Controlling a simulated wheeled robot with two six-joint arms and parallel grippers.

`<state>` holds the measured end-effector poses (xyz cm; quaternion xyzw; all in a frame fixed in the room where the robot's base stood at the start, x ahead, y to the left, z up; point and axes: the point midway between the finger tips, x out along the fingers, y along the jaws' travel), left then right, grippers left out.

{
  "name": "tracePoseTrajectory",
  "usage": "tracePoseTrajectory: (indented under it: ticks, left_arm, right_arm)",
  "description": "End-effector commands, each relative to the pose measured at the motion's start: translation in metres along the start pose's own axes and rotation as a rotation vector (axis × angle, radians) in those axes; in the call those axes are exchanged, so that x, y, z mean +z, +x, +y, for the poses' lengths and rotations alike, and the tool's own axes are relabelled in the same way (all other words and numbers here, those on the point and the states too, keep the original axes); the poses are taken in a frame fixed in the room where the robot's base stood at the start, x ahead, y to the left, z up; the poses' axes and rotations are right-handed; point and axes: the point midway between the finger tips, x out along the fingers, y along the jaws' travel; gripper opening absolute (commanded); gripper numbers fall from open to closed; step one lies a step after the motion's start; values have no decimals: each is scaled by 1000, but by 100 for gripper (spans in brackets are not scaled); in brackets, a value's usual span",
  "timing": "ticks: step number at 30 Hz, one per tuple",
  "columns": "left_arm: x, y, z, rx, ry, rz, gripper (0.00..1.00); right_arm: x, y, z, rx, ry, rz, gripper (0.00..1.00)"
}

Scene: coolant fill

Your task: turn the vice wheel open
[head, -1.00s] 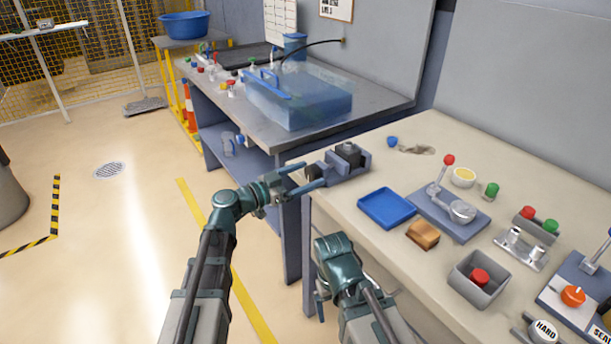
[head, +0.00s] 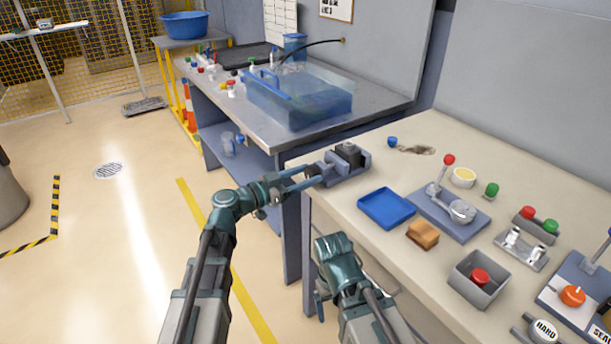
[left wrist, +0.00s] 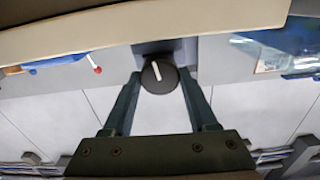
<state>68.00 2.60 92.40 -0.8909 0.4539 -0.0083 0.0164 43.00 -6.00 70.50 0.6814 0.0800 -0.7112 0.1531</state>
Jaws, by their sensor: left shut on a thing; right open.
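The vice (head: 348,160) is a blue-grey block with a dark jaw part at the near-left corner of the beige bench. Its wheel (left wrist: 160,76) is a round black knob with a white mark, seen face-on in the left wrist view. My left gripper (head: 312,175) is shut on the wheel, one finger on each side of it. In the left wrist view the fingers (left wrist: 161,84) flank the knob. My right gripper (head: 322,300) is low, in front of the bench edge, its fingers mostly hidden by its own arm.
A water tank (head: 300,98) stands on the grey bench behind.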

Motion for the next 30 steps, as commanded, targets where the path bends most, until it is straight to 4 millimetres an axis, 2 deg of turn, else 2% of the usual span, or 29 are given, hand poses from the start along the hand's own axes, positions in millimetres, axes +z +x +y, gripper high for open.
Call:
tracePoseTrajectory:
  ticks: [8,30]
  left_arm:
    - [0,0,0,0,-202,0,3]
    - [1,0,-2,0,-907,0,3]
  right_arm:
    - [0,0,0,0,0,0,89]
    - [0,1,0,0,0,0,89]
